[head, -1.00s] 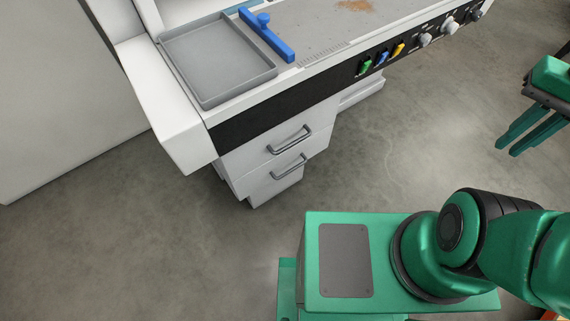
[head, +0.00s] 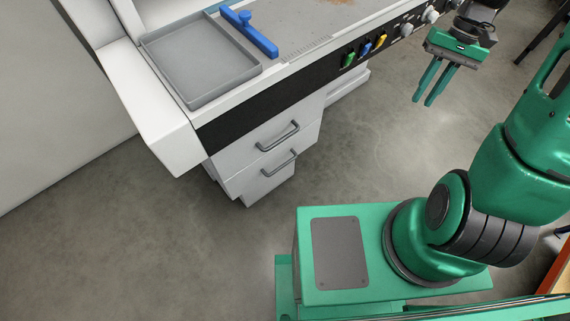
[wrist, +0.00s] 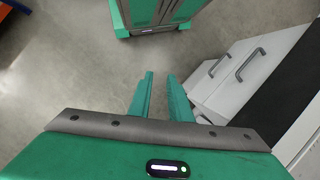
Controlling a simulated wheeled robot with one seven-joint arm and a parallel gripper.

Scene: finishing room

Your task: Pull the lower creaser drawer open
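The creaser (head: 250,115) is a white machine with a black front strip and two white drawers below it, one above the other. The lower drawer (head: 262,184) has a grey bar handle (head: 279,165) and looks shut. The upper drawer's handle (head: 277,136) is just above it. In the wrist view the lower handle (wrist: 219,64) lies right of my fingers, with the upper handle (wrist: 249,66) further right. My green gripper (head: 423,102) is open and empty, well right of the drawers in the head view. Its fingers (wrist: 160,76) point downward, apart from both handles.
A grey tray (head: 214,93) and a blue tool (head: 250,34) lie on the creaser's top. Coloured switches and grey knobs (head: 407,30) line its front. Grey floor (head: 345,155) is clear before the drawers. An orange-edged thing (head: 553,270) is at lower right.

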